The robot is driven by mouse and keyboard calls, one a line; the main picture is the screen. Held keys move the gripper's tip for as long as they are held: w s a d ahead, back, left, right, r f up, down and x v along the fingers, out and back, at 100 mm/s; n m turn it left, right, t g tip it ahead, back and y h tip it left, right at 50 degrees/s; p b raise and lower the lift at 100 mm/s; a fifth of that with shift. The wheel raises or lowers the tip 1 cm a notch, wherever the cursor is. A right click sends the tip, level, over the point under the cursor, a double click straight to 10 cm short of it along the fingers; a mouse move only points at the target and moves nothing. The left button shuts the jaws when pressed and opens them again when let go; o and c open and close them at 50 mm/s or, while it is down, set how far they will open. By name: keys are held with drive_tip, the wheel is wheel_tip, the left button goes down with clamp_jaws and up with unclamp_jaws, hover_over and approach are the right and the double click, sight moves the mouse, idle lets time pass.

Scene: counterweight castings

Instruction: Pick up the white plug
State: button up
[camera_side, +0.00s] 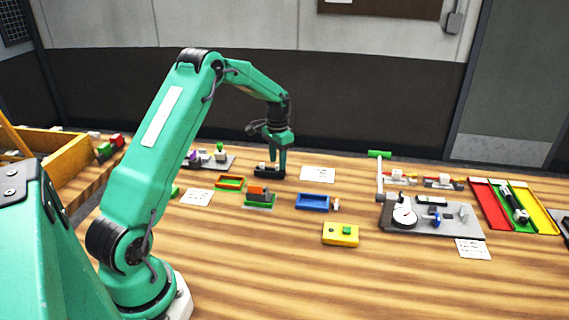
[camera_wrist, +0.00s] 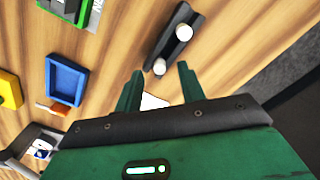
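Two white round plugs, one nearer (camera_wrist: 160,67) and one farther (camera_wrist: 185,31), stand on a narrow black holder (camera_wrist: 170,49) in the wrist view. The black holder also shows in the side view (camera_side: 270,174), with a small white piece on its left part. My gripper (camera_wrist: 161,74) is open, its two green fingers apart with nothing held between them. The nearer plug lies just ahead of the fingertips; I cannot tell whether they touch it. In the side view my gripper (camera_side: 279,164) points down at the holder, and its fingers overlap in that view.
A white card (camera_side: 318,174) lies right of the holder. A green-and-orange tray (camera_side: 230,183), an orange-topped green block (camera_side: 259,198), a blue tray (camera_side: 312,202) and a yellow block (camera_side: 340,234) stand nearby. A grey fixture plate (camera_side: 440,222) is farther right.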

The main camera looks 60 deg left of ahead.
drive_tip(key=shift+f, duration=0.9)
clamp_jaws()
